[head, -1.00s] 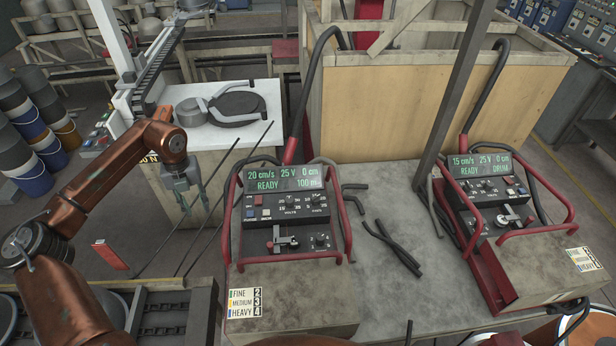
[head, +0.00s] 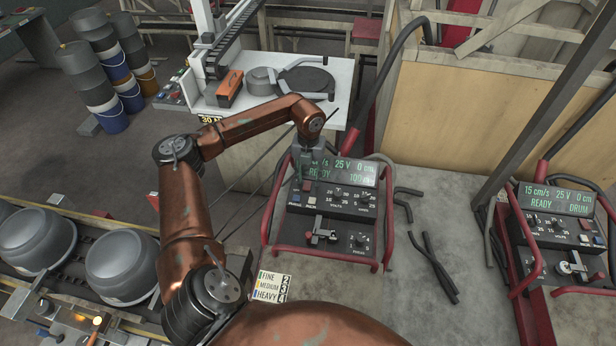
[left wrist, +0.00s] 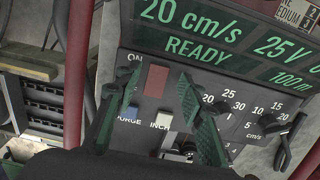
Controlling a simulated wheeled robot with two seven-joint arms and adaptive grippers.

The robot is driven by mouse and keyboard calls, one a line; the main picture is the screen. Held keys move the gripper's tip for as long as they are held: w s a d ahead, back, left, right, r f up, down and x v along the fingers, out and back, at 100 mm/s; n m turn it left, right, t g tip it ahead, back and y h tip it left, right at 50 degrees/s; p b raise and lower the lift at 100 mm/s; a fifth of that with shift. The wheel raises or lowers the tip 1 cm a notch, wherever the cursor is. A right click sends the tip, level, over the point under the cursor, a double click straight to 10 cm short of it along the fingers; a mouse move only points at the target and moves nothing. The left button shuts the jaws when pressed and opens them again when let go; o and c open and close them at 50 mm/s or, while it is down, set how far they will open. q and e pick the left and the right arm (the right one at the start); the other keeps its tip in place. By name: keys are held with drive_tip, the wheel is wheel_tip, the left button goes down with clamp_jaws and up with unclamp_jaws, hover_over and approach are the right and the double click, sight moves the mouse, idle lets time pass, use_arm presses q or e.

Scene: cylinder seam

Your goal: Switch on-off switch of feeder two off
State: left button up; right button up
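The left feeder (head: 335,210) has a black control panel and a green display reading 20 cm/s, 25 V and READY. A red on-off switch (left wrist: 156,81) sits below the label ON in the left wrist view; it also shows in the head view (head: 307,187). Which way it is set I cannot tell. My left gripper (head: 308,178) is at the panel's upper left. Its green fingers (left wrist: 160,74) are apart, one on each side of the red switch, with nothing between them; contact is unclear. The right feeder (head: 556,235) reads 15 cm/s and DRUM. No number identifies either feeder.
Red tube guards (head: 272,215) frame the left feeder. A grey post (head: 550,105) rises near the right feeder. Grey pots (head: 120,268) stand on a conveyor at left.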

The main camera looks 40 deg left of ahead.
use_arm(q)
drive_tip(key=shift+s+a+f, duration=0.1)
drive_tip(key=shift+s+f, duration=0.05)
drive_tip(key=shift+f, duration=0.05)
clamp_jaws()
idle(0.4)
